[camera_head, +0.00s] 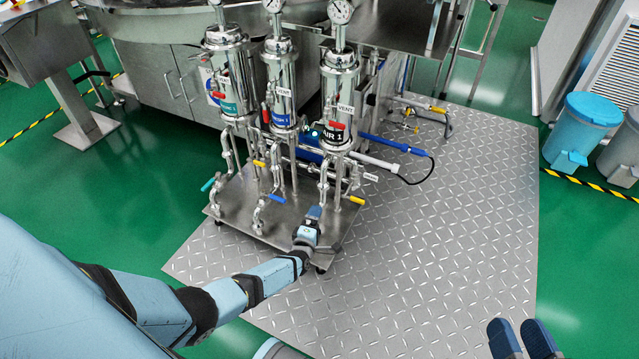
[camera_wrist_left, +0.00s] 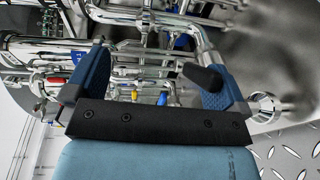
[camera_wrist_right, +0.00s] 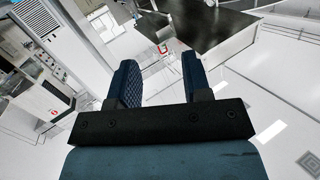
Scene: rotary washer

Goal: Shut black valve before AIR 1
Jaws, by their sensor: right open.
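The AIR 1 housing (camera_head: 338,95) is an upright steel cylinder with a black label, on a low steel stand. My left gripper (camera_head: 313,214) is low at the front of the stand, below this housing. In the left wrist view its fingers (camera_wrist_left: 152,75) are wide apart. A black valve handle (camera_wrist_left: 203,78) shows between them, close to the right finger; I cannot tell if they touch. I cannot make this handle out in the head view. My right gripper (camera_head: 521,340) is open and empty at the bottom right; its fingers also show in the right wrist view (camera_wrist_right: 160,80).
Two similar housings stand left of AIR 1, with teal, blue and yellow valve handles low on their pipes. The patterned metal plate (camera_head: 450,230) is clear at the right. A blue bin (camera_head: 583,130) stands beyond it.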

